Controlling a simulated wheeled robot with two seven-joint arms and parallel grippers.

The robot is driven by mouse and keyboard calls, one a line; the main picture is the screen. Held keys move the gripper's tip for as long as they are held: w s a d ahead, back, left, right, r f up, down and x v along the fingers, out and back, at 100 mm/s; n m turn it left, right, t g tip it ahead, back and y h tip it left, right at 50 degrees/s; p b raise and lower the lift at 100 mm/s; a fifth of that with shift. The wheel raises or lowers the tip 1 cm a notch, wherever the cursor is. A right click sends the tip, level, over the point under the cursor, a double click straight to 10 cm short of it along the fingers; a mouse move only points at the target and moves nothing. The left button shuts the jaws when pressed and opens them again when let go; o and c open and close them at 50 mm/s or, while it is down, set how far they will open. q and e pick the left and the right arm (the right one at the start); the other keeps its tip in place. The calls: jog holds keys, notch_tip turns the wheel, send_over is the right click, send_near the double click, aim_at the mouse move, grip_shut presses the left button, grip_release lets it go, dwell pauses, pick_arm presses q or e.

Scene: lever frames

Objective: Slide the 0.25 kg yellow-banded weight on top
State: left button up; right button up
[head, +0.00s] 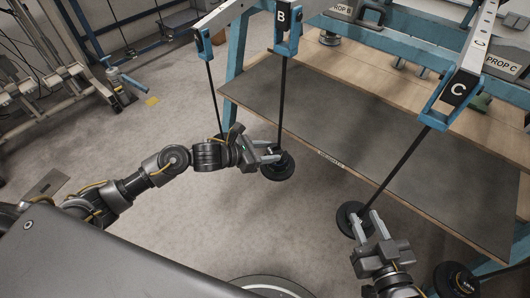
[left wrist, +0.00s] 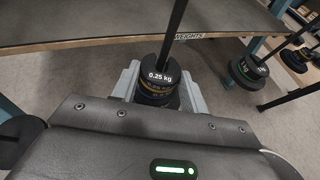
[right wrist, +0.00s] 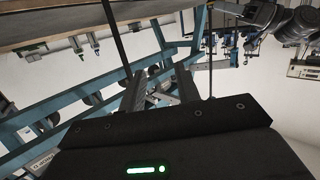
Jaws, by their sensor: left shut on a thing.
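A stack of dark round weights hangs at the foot of rod B, in the head view (head: 278,170). The rod passes up through the stack. My left gripper (head: 270,153) is shut on a weight of this stack, one finger on each side, also in the left wrist view (left wrist: 158,92). My right gripper (head: 367,225) is open, its fingers apart beside the dark disc (head: 350,219) on rod C.
A dark-topped bench (head: 400,165) stands behind the rods. Another weight (head: 456,280) is at lower right. The grey floor (head: 200,240) before the bench is mostly clear.

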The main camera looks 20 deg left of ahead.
pick_arm(q)
jog(key=shift+w+d+b, duration=0.3)
jog(key=shift+w+d, duration=0.2)
dwell(0.8)
jog(key=shift+f+b, duration=0.45)
jog(key=shift+b, duration=0.15)
dwell(0.4)
jog(key=o, duration=1.1)
jog(key=shift+p+v, duration=0.3)
jog(key=shift+v, duration=1)
jog(key=shift+p+v, duration=0.35)
jog(key=shift+v, duration=1.85)
jog(key=shift+s+d, duration=0.1)
